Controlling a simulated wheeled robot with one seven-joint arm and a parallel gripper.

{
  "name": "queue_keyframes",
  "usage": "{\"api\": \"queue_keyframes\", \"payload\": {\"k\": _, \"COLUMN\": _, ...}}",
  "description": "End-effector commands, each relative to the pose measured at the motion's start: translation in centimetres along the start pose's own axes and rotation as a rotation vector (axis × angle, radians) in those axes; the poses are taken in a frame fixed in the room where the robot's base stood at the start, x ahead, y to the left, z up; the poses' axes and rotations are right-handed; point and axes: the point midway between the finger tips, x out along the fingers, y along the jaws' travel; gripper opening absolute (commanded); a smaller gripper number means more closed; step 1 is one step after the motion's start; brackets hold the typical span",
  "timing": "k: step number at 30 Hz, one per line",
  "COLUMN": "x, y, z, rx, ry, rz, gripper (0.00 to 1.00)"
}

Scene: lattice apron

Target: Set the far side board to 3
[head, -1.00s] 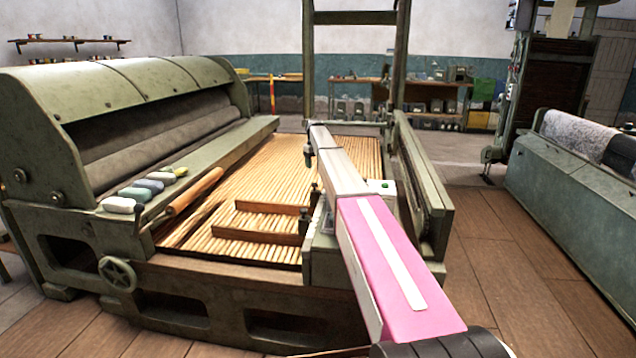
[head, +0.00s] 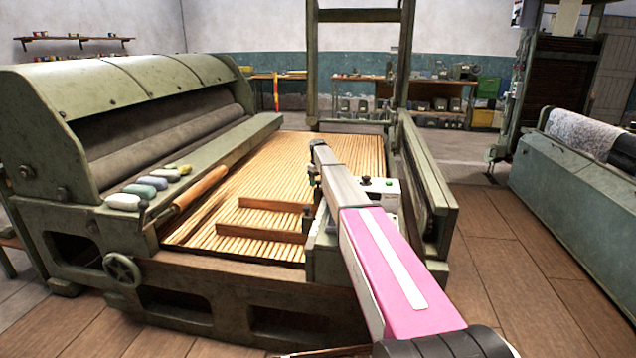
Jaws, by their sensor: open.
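Two low wooden side boards lie across the slatted lattice apron (head: 340,152). The far side board (head: 268,204) is behind the near side board (head: 250,231), with a gap between them. Both boards' right ends meet the machine's right side frame, where a dark upright knob (head: 308,212) stands. My arm reaches over that frame from the lower right. Its far end is near the right edge of the apron, beyond the far board. No scale or number marks are readable.
A handwheel (head: 122,269) is in front. Plank floor (head: 500,260) is open at right.

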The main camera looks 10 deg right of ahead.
Motion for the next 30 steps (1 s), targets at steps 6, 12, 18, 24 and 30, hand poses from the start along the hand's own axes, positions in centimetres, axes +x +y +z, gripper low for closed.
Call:
{"api": "queue_keyframes", "payload": {"k": 6, "x": 0.0, "y": 0.0, "z": 0.0, "rx": 0.0, "ry": 0.0, "rz": 0.0, "gripper": 0.11}}
{"api": "queue_keyframes", "payload": {"k": 12, "x": -0.1, "y": -0.4, "z": 0.5, "rx": 0.0, "ry": 0.0, "rz": 0.0, "gripper": 0.0}}
{"api": "queue_keyframes", "payload": {"k": 18, "x": -0.1, "y": -2.7, "z": 2.7, "rx": -0.001, "ry": -0.001, "rz": 0.0, "gripper": 0.0}}
{"api": "queue_keyframes", "payload": {"k": 24, "x": -0.1, "y": -2.9, "z": 2.9, "rx": 0.0, "ry": 0.0, "rz": -0.001, "gripper": 0.0}}
{"api": "queue_keyframes", "payload": {"k": 30, "x": -0.1, "y": -2.9, "z": 2.8, "rx": 0.0, "ry": 0.0, "rz": -0.001, "gripper": 0.6}}
